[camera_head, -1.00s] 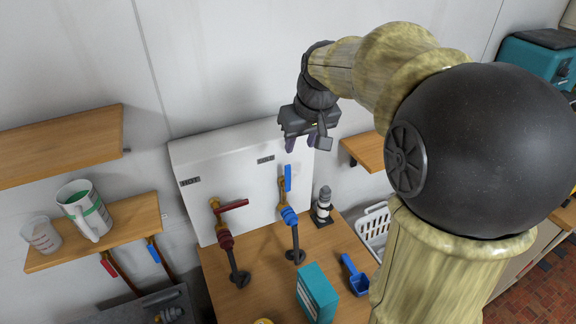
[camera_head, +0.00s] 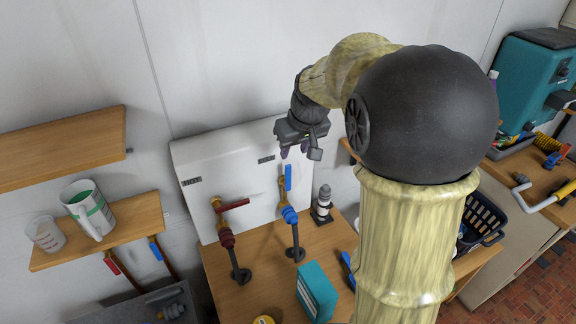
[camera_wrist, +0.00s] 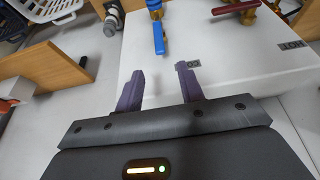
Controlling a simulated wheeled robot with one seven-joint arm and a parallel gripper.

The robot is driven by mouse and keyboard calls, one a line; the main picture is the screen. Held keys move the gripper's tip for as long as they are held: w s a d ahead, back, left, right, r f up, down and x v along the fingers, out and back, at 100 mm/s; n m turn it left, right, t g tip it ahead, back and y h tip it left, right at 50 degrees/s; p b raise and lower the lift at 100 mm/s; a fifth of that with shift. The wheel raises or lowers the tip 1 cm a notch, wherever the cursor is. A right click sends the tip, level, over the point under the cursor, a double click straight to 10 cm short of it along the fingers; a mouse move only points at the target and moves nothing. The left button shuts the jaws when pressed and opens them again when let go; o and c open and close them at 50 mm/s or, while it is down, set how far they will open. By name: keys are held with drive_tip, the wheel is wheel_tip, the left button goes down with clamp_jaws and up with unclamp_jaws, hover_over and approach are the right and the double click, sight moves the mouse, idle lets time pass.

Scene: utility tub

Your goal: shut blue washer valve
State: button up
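The blue washer valve's lever (camera_head: 288,177) stands upright beside its brass body (camera_head: 282,190) in front of the white panel. Its blue fitting (camera_head: 289,215) sits below on a dark pipe. In the wrist view the blue lever (camera_wrist: 159,39) lies beyond the fingertips, slightly left of the white panel's middle. My gripper (camera_head: 293,152) is just above the lever's top in the head view, apart from it. In the wrist view my gripper's two purple fingers (camera_wrist: 161,72) are spread with nothing between them.
A red-handled valve (camera_head: 234,204) stands left of the blue one. A teal box (camera_head: 315,291) is on the wooden top in front. A wooden shelf (camera_head: 130,222) with a mug (camera_head: 90,210) is at left.

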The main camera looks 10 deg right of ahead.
sight(289, 166)
drive_tip(key=p+x, duration=0.2)
drive_tip(key=x, duration=0.8)
drive_tip(key=shift+w+f, duration=0.15)
drive_tip(key=shift+f, duration=0.25)
drive_tip(key=shift+c, duration=0.2)
clamp_jaws()
